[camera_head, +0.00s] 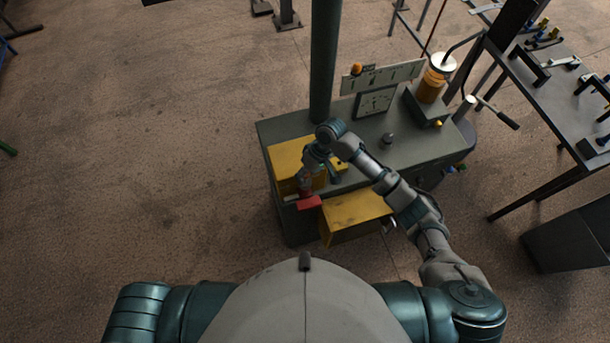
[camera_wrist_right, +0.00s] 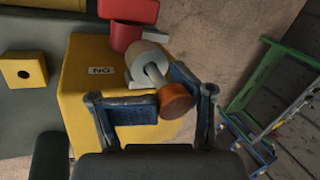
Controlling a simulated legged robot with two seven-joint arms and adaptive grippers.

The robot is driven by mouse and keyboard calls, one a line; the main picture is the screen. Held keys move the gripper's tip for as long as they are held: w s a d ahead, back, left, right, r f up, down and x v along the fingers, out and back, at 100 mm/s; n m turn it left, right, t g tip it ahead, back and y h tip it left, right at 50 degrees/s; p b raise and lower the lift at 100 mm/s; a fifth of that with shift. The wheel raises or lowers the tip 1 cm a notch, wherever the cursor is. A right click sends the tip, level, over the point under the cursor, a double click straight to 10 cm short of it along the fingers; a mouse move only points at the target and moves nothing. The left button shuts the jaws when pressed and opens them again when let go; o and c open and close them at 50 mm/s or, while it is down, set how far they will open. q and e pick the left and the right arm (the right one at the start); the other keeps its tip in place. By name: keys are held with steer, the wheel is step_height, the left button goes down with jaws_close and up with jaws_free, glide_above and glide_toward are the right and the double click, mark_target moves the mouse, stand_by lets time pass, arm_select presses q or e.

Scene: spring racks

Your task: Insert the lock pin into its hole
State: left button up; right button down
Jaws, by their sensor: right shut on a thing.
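The red block also shows in the head view (camera_head: 308,202). My left gripper is not in view.
A yellow box (camera_wrist_right: 85,85) with a small label lies beneath the fingers. A yellow block with a dark hole (camera_wrist_right: 24,71) is at left. Open floor (camera_head: 150,150) lies left.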

steer(key=shift+f, duration=0.7)
steer(key=shift+c, duration=0.6)
jaws_free()
steer(key=shift+r, duration=0.15)
steer(key=v, duration=1.1)
steer(key=shift+d+r, duration=0.2)
steer(key=shift+r, duration=0.1)
steer(key=shift+w, duration=0.15)
